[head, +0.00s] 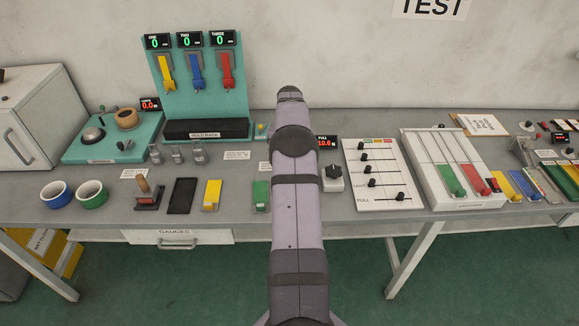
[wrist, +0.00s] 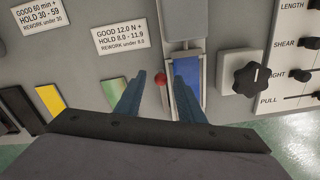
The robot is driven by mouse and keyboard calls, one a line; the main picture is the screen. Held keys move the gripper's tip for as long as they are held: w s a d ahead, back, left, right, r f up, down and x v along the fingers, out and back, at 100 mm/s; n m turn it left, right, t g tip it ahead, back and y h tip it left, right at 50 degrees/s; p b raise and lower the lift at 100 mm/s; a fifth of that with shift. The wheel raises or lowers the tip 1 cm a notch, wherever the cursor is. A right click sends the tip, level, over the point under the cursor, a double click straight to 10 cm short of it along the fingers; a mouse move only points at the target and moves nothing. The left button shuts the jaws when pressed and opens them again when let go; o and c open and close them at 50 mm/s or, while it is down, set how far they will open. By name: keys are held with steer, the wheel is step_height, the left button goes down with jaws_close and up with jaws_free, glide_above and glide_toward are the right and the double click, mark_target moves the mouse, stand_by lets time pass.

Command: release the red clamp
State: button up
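In the wrist view my gripper (wrist: 159,88) has its two blue fingers apart. A small red ball knob (wrist: 160,79) shows between the fingertips, beside a metal-framed holder with a blue strip (wrist: 190,70). I cannot tell whether a finger touches the knob; its lower part is hidden. The right finger overlaps the blue strip. In the head view my arm hides the gripper and this holder. A red piece (head: 227,68) hangs under the THREE display on the teal rack, right of a blue piece (head: 195,72) and a yellow piece (head: 165,72).
A grey box with a black dial (wrist: 250,78) stands right of the holder, with a slider panel (head: 376,175) beyond it. Paper labels (wrist: 130,36) lie to the left on the grey bench. Green (head: 261,195) and yellow (head: 212,195) blocks lie left of my arm.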

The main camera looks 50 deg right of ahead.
steer(key=shift+r+b, duration=0.9)
steer(key=shift+r, duration=2.6)
steer(key=shift+w+a, duration=0.1)
steer(key=shift+a, duration=0.1)
steer(key=a+r+m, duration=0.3)
steer(key=a+m, duration=0.9)
steer(key=a, duration=1.2)
steer(key=s+a+f+m, duration=0.2)
steer(key=s+a+m, duration=0.3)
steer(key=s+a, duration=0.3)
steer(key=s+a+f+m, duration=0.3)
steer(key=s+a+m, duration=0.3)
steer(key=s+a, duration=0.2)
steer(key=s, duration=0.2)
steer(key=shift+s+a+m, duration=0.3)
steer(key=shift+f, duration=0.1)
